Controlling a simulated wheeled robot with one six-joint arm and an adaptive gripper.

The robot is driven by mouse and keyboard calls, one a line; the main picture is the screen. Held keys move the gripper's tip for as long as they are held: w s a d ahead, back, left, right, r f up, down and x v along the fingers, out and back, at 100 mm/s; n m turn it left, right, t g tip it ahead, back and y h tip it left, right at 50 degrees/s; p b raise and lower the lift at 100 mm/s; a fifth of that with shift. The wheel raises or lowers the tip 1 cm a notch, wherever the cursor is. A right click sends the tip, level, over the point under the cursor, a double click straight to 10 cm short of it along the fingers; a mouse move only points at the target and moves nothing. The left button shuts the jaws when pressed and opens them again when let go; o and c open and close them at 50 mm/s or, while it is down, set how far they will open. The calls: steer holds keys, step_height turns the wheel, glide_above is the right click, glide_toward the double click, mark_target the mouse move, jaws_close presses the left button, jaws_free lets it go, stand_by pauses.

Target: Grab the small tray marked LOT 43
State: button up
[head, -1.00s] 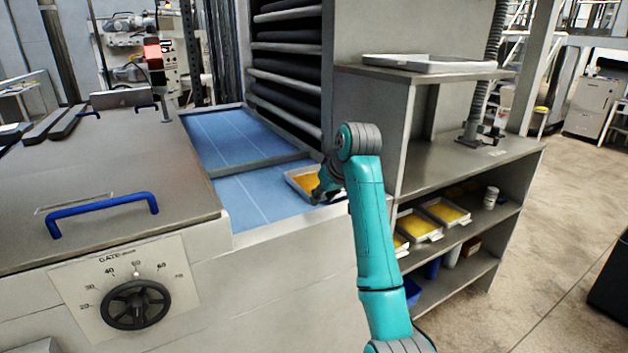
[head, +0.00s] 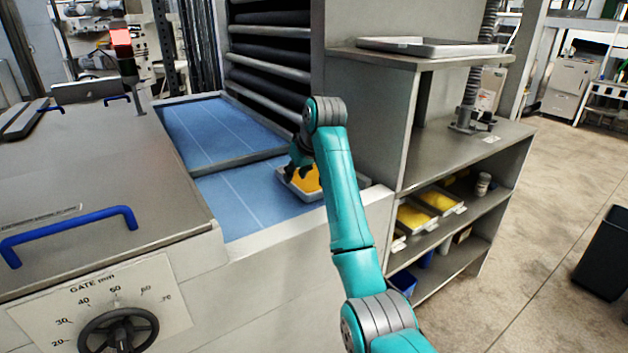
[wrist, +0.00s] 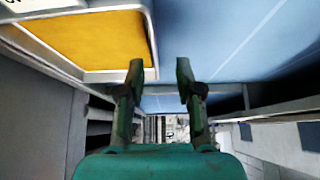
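A small grey tray with a yellow sheet (head: 313,196) lies on the blue belt, partly hidden behind my arm. The tray's yellow inside (wrist: 95,38) fills the upper left of the wrist view, and only a cut-off bit of a label shows at the corner. I cannot read LOT 43 on any tray. My gripper (head: 300,162) is over the tray's far left edge in the head view. In the wrist view my gripper (wrist: 160,68) has its two fingers apart with nothing between them, beside the tray's edge. Contact cannot be told.
Similar yellow-filled trays (head: 438,201) sit on the shelf unit at right, their labels unreadable. A wider grey tray (head: 425,46) lies on its top. Dark rollers (head: 270,85) stand behind the belt. The blue belt (head: 228,135) is clear left of the tray.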

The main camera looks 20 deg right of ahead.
mark_target(294, 181)
steer(key=shift+d+x, duration=0.15)
steer(key=shift+x, duration=1.15)
steer(key=shift+d+x, duration=0.2)
steer(key=shift+x, duration=1.1)
steer(key=shift+w+r, duration=0.1)
steer(key=shift+w, duration=0.05)
jaws_close()
